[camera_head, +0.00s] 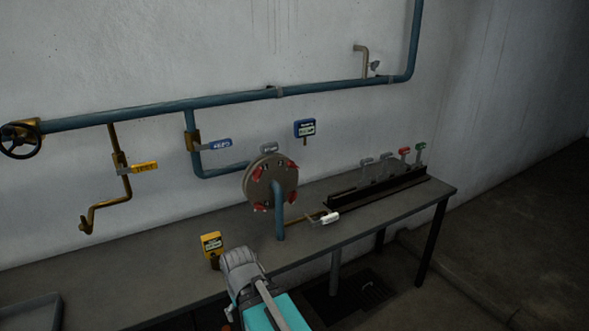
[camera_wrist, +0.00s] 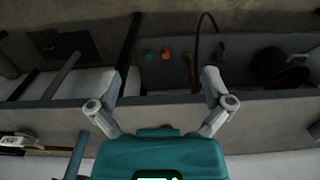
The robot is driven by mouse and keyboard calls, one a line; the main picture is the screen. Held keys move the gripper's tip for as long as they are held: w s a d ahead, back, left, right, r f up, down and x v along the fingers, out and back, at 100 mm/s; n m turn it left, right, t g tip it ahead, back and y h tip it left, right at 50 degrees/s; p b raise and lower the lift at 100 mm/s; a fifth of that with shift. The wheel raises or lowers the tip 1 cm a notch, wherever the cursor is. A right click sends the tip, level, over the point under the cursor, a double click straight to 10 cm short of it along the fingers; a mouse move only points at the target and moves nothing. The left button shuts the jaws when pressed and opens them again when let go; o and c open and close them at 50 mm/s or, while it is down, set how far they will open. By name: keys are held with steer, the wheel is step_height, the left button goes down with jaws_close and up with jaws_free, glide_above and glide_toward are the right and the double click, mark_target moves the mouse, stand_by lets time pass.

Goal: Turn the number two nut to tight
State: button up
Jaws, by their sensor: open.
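A round flange (camera_head: 258,190) stands upright above the bench at the middle of the head view, with a blue pipe (camera_head: 279,215) at its front. Several red nuts sit around its rim, one at the upper right (camera_head: 292,165) and one at the lower left (camera_head: 260,207). Their numbers are too small to read, so I cannot tell which is number two. My gripper (camera_wrist: 171,80) is open and empty in the wrist view, its two grey fingers spread apart. In the head view my teal and grey arm end is at the bottom, in front of the bench and apart from the flange.
A yellow box (camera_head: 211,244) stands on the bench (camera_head: 130,285) near my arm. A white-handled lever (camera_head: 329,218) lies right of the flange. A dark rack (camera_head: 378,190) with several levers is farther right. Blue piping (camera_head: 230,98) runs along the wall. The wrist view shows a cable (camera_wrist: 198,40).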

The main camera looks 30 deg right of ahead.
steer(key=w+d+r+t+y, duration=0.2)
steer(key=w+r+t+y, duration=0.15)
steer(key=w, duration=0.65)
steer(key=m+t+h+p, duration=0.1)
steer(key=m+t+h, duration=0.2)
steer(key=m+t, duration=0.8)
glide_toward(295, 167)
steer(key=s+f+n+t, duration=0.3)
steer(key=n+t, duration=0.1)
steer(key=shift+a+g, duration=0.1)
steer(key=shift+g, duration=0.15)
steer(key=shift+w, duration=0.1)
steer(key=w, duration=1.3)
steer(key=shift+w+a, duration=0.15)
steer(key=shift+w, duration=0.15)
